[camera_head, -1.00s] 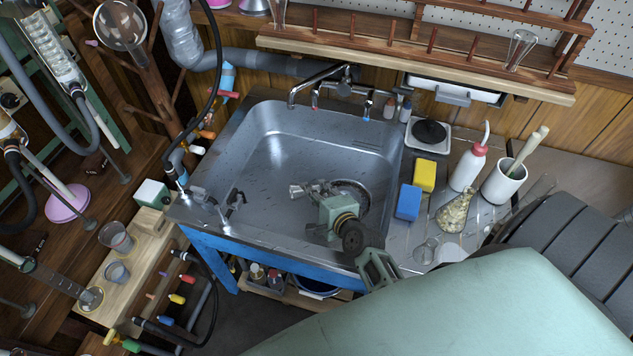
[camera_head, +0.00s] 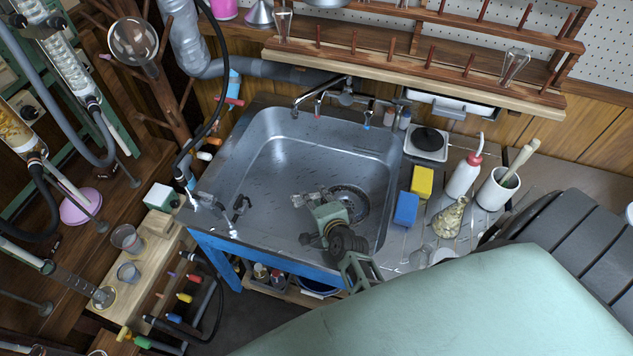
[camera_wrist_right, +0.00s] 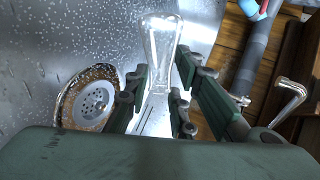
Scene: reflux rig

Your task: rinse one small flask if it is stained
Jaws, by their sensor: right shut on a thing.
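My right gripper (camera_head: 312,199) is low over the sink basin (camera_head: 285,165), left of the drain (camera_head: 349,203). In the right wrist view the gripper (camera_wrist_right: 160,95) is shut on a clear glass small flask (camera_wrist_right: 162,42). The flask sticks out beyond the fingers, and I see no clear stain on its visible part. In the head view the held flask is too small to make out well. A flask with a yellow-brown mottled look (camera_head: 449,219) stands on the drainboard. The tap (camera_head: 318,88) is at the sink's back edge. My left gripper is out of view.
A blue sponge (camera_head: 405,208), a yellow sponge (camera_head: 421,182), a wash bottle (camera_head: 464,177) and a white mug (camera_head: 496,190) stand right of the sink. A pegged rack (camera_head: 420,66) with a clear flask (camera_head: 515,66) hangs above. Glassware crowds the left bench.

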